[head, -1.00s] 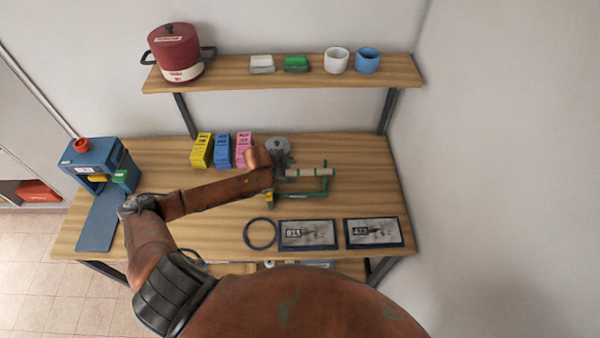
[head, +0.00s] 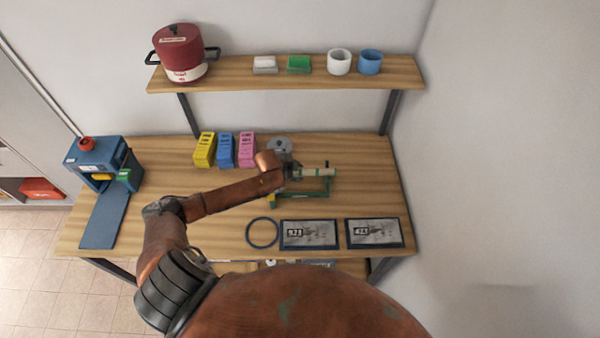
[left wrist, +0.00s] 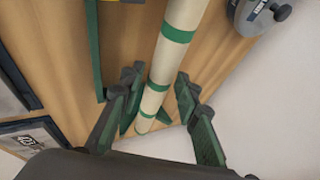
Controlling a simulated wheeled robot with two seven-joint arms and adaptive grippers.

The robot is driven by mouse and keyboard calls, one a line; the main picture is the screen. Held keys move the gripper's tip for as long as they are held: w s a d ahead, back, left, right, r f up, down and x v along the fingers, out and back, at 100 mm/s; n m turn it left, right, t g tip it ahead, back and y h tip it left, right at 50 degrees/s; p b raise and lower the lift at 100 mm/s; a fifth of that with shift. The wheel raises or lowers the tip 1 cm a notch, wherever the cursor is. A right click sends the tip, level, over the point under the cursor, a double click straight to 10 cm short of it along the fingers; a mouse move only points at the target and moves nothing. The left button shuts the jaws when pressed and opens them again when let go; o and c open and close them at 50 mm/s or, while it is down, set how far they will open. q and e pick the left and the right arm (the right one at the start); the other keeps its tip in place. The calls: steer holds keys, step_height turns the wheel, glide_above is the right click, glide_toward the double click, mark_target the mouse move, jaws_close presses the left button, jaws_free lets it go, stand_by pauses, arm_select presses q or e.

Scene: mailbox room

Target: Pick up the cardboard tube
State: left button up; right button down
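The cardboard tube (head: 320,172) is cream with green bands and lies on a green stand (head: 316,196) on the table. My left gripper (head: 294,172) is at the tube's left part in the head view, where the arm and gripper hide some of it. In the left wrist view, the tube (left wrist: 172,48) runs between the two spread fingers of the left gripper (left wrist: 157,92). Gaps show on both sides, so the gripper is open around the tube. My right gripper is in neither view.
A grey round dispenser (head: 279,146) stands just behind the gripper. Yellow (head: 204,150), blue (head: 225,150) and pink (head: 246,149) boxes stand to its left. A dark ring (head: 262,233) and two framed plates (head: 308,248) lie in front. A shelf (head: 230,84) overhangs the back.

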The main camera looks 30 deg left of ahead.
arm_select(q)
jaws_close()
steer(key=shift+r, duration=0.15)
